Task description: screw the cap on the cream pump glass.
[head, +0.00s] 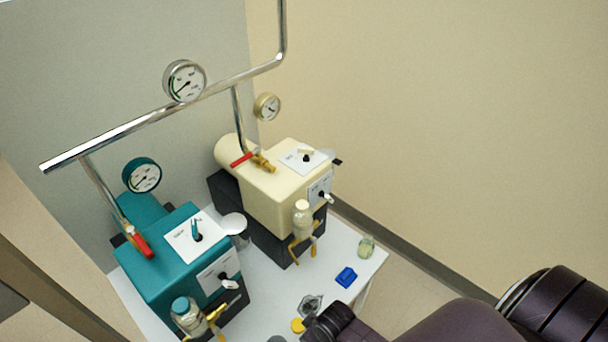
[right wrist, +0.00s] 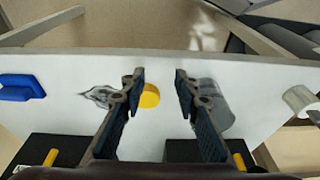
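The cream pump (head: 275,195) stands at the back of the white table. Its small glass (head: 303,227) hangs upright at its front in a yellow fork, with a cream-coloured top. A round yellow cap (head: 298,325) lies on the table near the front edge. It also shows in the right wrist view (right wrist: 150,96), partly hidden by the left finger. My right gripper (right wrist: 159,78) is open and empty above the table, the cap showing between its fingers, nearer the left one. In the head view only its dark end shows beside the cap. My left gripper is out of view.
A teal pump (head: 178,265) with its own teal-topped glass (head: 186,316) stands at left. A blue block (head: 346,277), a clear jar (head: 366,246) and a shiny metal piece (head: 311,305) lie on the table. A grey cylinder (right wrist: 214,108) is by the right finger.

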